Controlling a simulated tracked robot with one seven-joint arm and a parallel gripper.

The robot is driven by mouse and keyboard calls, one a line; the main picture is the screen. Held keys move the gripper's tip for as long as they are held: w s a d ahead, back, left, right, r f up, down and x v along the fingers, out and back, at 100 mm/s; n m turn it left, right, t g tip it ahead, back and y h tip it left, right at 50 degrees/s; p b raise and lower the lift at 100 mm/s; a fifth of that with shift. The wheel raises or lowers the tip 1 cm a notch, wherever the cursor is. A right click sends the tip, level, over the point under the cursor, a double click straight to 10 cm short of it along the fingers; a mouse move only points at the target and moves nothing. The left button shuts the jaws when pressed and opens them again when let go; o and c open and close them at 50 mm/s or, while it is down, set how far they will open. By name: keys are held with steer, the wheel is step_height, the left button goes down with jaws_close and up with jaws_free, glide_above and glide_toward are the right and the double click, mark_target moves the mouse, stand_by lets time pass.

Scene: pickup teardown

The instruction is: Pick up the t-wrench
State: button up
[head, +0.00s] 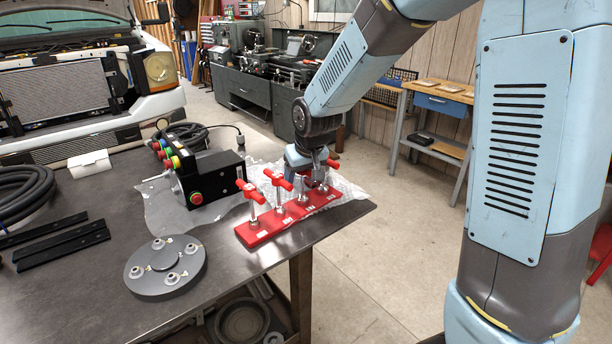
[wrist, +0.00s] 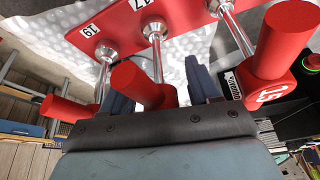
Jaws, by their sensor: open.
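Several t-wrenches with red T-handles and steel shafts stand upright in a red rack (head: 262,228) near the table's right corner. Two clear ones are the left t-wrench (head: 250,189) and the one beside it (head: 278,180). My gripper (head: 312,172) is at the right part of the rack and partly hides the wrenches there. In the wrist view my gripper (wrist: 160,88) is open, with a finger on either side of the middle t-wrench (wrist: 140,84), by the label 17. Whether the fingers touch it I cannot tell. Neighbouring handles, left (wrist: 70,112) and right (wrist: 285,40), stand close by.
A black control box (head: 205,180) with coloured buttons stands behind the rack. A round grey flange (head: 165,266) lies at the front, and black bars (head: 60,243) lie at the left. Bubble wrap (head: 346,187) lies under and behind the rack. The table's right edge is close.

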steer(key=shift+c, duration=0.2)
jaws_close()
stand_by(0.3)
steer(key=shift+r, duration=0.1)
steer(key=shift+r, duration=0.2)
step_height(320, 180, up, 2)
steer(key=shift+r, duration=0.25)
steer(key=s+r, duration=1)
steer(key=s, duration=0.4)
